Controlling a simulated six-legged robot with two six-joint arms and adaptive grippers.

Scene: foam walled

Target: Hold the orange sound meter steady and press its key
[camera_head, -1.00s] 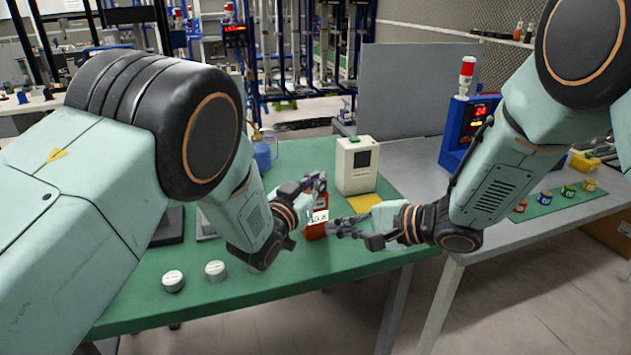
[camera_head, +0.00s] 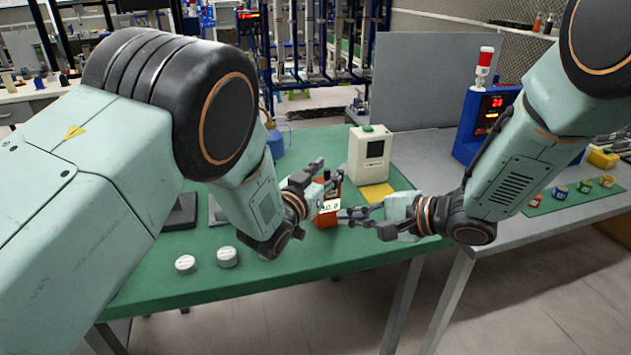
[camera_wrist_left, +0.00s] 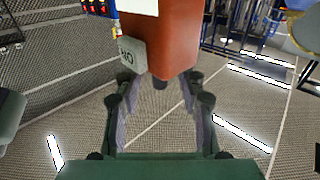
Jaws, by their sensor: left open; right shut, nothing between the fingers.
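The orange sound meter (camera_head: 329,219) stands upright near the right end of the green table, with a pale display showing digits. I cannot make out the key.
A cream box with a green top (camera_head: 370,155) stands behind the meter, beside a yellow patch (camera_head: 377,192). Two white round pieces (camera_head: 227,257) lie at the front left. A blue unit with a red lamp (camera_head: 487,120) stands on the grey table at right.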

